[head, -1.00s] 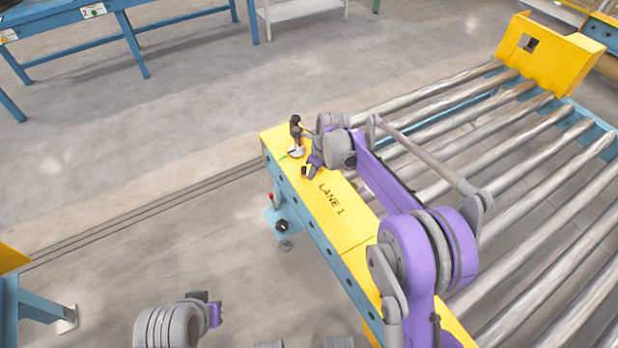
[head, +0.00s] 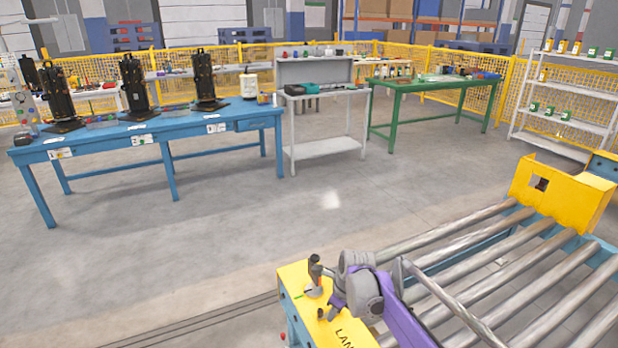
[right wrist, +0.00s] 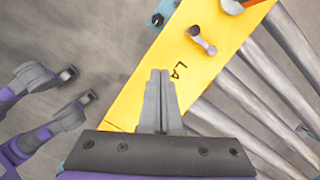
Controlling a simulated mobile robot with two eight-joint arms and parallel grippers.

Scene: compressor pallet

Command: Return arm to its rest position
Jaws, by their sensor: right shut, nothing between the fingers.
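My right arm, purple and grey, reaches over the yellow end plate marked LANE 1 (head: 296,276) of the roller conveyor. Its right gripper (head: 321,313) is low over the plate, close to a small upright handle (head: 314,275) with a dark top. In the right wrist view, the right gripper (right wrist: 160,72) has its fingers together and empty. The handle (right wrist: 201,40) stands on the plate ahead of the fingertips, apart from them. My left gripper (right wrist: 78,85) shows at the left of the right wrist view, its fingers apart and empty, beside the plate. It is outside the head view.
Metal rollers (head: 480,250) run right of the plate, with a yellow bracket (head: 560,195) at the far end. A blue bench (head: 150,130) with black units, a grey table (head: 325,110), a green table (head: 435,85) and white shelves (head: 575,95) stand behind. Floor between is clear.

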